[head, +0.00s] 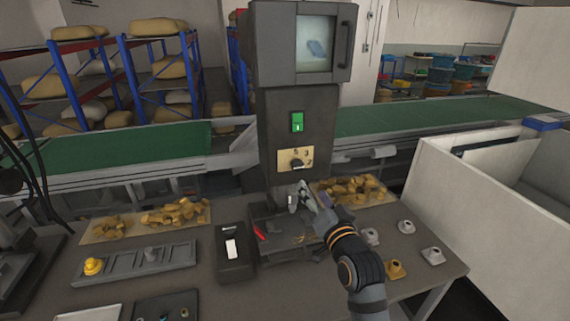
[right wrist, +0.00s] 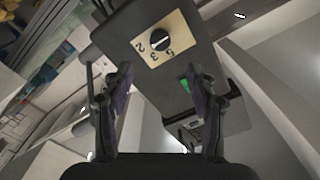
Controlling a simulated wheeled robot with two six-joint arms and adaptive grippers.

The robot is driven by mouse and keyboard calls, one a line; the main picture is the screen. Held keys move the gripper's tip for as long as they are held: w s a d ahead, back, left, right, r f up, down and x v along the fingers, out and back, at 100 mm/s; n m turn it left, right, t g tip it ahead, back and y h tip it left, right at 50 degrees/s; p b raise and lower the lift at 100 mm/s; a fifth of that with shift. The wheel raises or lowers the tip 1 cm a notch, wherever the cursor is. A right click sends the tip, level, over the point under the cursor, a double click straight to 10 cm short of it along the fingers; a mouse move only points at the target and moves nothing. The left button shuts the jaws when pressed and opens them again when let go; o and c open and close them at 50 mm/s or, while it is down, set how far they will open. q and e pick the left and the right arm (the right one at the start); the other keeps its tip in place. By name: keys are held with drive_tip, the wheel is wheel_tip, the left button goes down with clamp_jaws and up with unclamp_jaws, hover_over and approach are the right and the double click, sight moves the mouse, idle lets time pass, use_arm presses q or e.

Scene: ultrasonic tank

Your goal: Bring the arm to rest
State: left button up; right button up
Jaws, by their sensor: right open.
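My right arm reaches in from the lower right of the head view. Its gripper (head: 300,197) is in front of the lower part of the dark machine column (head: 297,120), above the table. In the right wrist view the gripper's fingers (right wrist: 158,110) stand wide apart with nothing between them. Beyond them is the machine's front with a rotary dial (right wrist: 160,40) on a yellowish plate and a green switch (right wrist: 185,86). The dial also shows in the head view (head: 295,164), just above the gripper. My left gripper is not in view.
The table holds a tray with a yellow knob (head: 93,266), a dark box with a white switch (head: 231,249), piles of brown pieces (head: 175,214) and several small grey parts (head: 433,256). A green conveyor (head: 440,115) runs behind. A white partition (head: 480,215) stands at the right.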

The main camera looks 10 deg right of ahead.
drive_tip(key=s+f+n+g, duration=0.3)
drive_tip(key=s+f+g, duration=0.2)
drive_tip(key=f, duration=0.6)
drive_tip(key=s+d+f+n+g+h, duration=0.1)
drive_tip(key=s+d+f+n+g, duration=0.1)
drive_tip(key=s+f+g, duration=0.5)
drive_tip(key=s+d+f+n+g+h, duration=0.1)
drive_tip(key=s+d+f+n+g, duration=0.15)
drive_tip(key=s+f, duration=0.9)
drive_tip(key=s+d+f+g+b, duration=0.1)
drive_tip(key=s+f+b, duration=0.1)
drive_tip(key=f, duration=1.2)
drive_tip(key=s+d+f+b, duration=0.1)
drive_tip(key=f+b, duration=0.1)
drive_tip(key=f, duration=1.2)
drive_tip(key=s+d+f+g+b, duration=0.1)
drive_tip(key=s+f+b, duration=0.2)
drive_tip(key=s+f, duration=1.5)
drive_tip(key=shift+s+d+f+y, duration=0.2)
drive_tip(key=shift+s+f+y, duration=0.1)
drive_tip(key=shift+s, duration=0.1)
drive_tip(key=shift+m, duration=0.25)
